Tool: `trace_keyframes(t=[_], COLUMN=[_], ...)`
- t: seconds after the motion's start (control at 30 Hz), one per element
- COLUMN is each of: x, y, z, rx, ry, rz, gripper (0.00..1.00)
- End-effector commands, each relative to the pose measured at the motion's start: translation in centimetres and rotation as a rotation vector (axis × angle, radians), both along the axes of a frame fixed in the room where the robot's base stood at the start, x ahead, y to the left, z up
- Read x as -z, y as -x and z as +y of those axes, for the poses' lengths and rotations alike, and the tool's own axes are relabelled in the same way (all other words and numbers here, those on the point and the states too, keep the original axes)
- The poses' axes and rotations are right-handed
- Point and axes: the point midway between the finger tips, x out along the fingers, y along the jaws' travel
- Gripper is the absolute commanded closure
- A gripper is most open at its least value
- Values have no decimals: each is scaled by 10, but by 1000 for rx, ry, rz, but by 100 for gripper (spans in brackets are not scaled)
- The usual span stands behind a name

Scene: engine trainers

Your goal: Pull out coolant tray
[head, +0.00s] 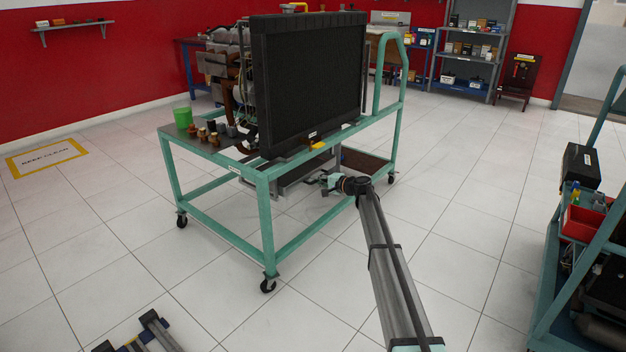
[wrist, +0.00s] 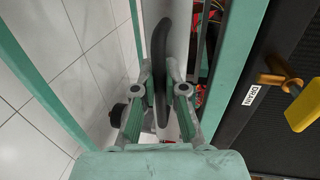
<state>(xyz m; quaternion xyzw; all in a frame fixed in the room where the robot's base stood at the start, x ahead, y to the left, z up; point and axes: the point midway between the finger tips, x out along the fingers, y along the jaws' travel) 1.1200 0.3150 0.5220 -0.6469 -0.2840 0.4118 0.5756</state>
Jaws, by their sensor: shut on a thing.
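The coolant tray (head: 296,180) is a grey, shallow box slung under the radiator, inside the teal cart frame. Its grey front (wrist: 181,22) and dark bar handle (wrist: 161,50) fill the middle of the wrist view. My gripper (head: 327,183) is at the tray's front, low on the near right side of the cart. In the wrist view my gripper (wrist: 160,75) has one finger on each side of the handle and is shut on it. The tray's inside is hidden.
The black radiator (head: 310,82) stands above on the teal cart (head: 263,215). A drain tap with a yellow handle (wrist: 303,108) sits beside my gripper; cart rails (wrist: 38,70) run close by. Another cart (head: 548,285) stands at right. Open tiled floor lies between the carts.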

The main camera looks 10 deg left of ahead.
Motion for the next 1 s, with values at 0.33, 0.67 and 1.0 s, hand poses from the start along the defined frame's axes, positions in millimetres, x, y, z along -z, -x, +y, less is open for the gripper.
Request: trace_keyframes(t=[0.33,0.67,1.0], x=[-1,0,0], y=[47,67,67], z=[-75,-112,-114], rx=[2,1,0], ry=[1,0,0], rz=[1,1,1], gripper=[100,100,100])
